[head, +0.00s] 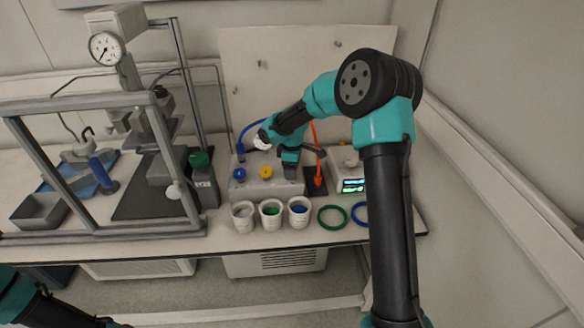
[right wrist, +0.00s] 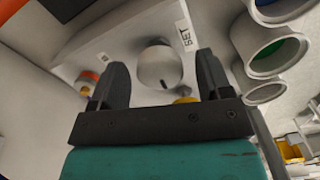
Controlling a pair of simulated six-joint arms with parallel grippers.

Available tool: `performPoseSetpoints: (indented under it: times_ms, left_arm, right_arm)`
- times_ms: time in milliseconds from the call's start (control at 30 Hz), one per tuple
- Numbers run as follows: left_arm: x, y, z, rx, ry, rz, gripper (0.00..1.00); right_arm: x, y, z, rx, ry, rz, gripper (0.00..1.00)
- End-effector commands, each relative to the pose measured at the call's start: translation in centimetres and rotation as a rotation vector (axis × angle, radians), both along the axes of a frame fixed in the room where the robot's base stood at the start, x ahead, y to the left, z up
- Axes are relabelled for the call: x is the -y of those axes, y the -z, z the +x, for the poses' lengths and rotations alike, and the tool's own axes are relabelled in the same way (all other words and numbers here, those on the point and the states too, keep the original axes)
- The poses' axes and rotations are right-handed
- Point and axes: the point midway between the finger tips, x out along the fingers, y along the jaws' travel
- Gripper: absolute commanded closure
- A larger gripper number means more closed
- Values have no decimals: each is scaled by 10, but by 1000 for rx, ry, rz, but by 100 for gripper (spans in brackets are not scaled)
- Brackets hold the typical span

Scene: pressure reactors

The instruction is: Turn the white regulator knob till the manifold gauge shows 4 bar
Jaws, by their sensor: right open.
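The white regulator knob (right wrist: 160,66) shows in the right wrist view as a pale round knob with a dark mark, near a SET label (right wrist: 184,35). My right gripper (head: 290,172) is open over the manifold box (head: 278,187), with one finger on each side of the knob in the wrist view. I cannot tell whether the fingers touch it. In the head view the gripper and wrist hide the knob. A round gauge (head: 106,48) stands high on the reactor frame at left. I cannot make out a manifold gauge reading. Only part of my left arm shows, at the bottom left.
Blue (head: 239,174) and yellow (head: 265,172) knobs sit left of my right gripper. Several white cups, including one with green contents (head: 270,211), stand before the box. A scale (head: 346,170) is at right. A grey frame (head: 80,103) fills the left.

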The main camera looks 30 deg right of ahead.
Motion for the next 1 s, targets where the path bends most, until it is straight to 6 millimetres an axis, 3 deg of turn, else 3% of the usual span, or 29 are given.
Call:
performPoseSetpoints:
  times_ms: [67,567,1000]
  left_arm:
    - [0,0,0,0,0,0,57]
    - [0,0,0,0,0,0,57]
    - [0,0,0,0,0,0,57]
  right_arm:
    - [0,0,0,0,0,0,28]
    - [0,-1,0,0,0,0,76]
    - [0,-1,0,-1,66,-1,77]
